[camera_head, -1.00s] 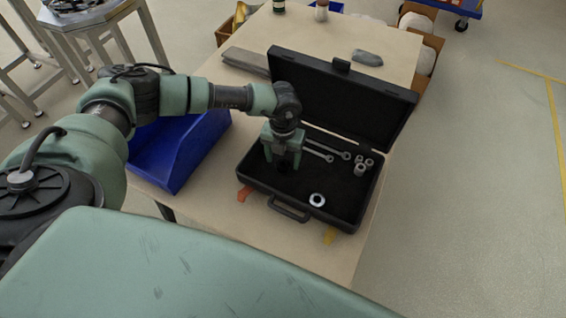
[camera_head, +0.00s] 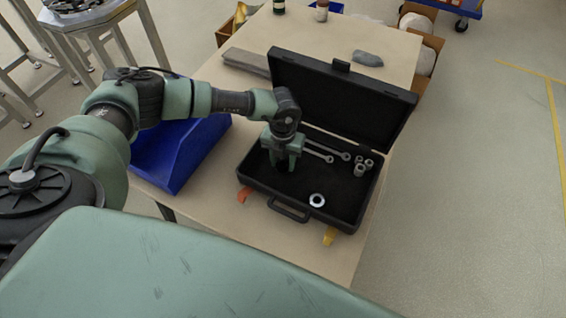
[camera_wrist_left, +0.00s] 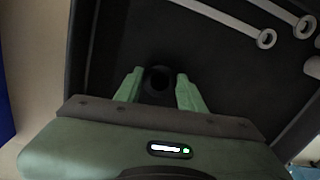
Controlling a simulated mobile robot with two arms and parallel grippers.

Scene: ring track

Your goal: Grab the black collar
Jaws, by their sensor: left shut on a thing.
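The black collar (camera_wrist_left: 158,84) shows in the left wrist view as a dark ring between the two green fingers. My left gripper (camera_wrist_left: 160,92) is shut on it. In the head view my left gripper (camera_head: 283,165) points down into the left part of the open black toolbox (camera_head: 290,209). The collar is hard to make out there against the dark lining. I cannot tell whether it is lifted off the case floor. My right gripper is not in view.
A silver ring (camera_head: 317,200), wrenches (camera_head: 322,156) and several sockets (camera_head: 360,169) lie in the toolbox. Its raised lid (camera_head: 340,95) stands behind the gripper. A blue bin (camera_head: 180,152) is to the left. Bare table (camera_head: 225,200) shows between bin and toolbox.

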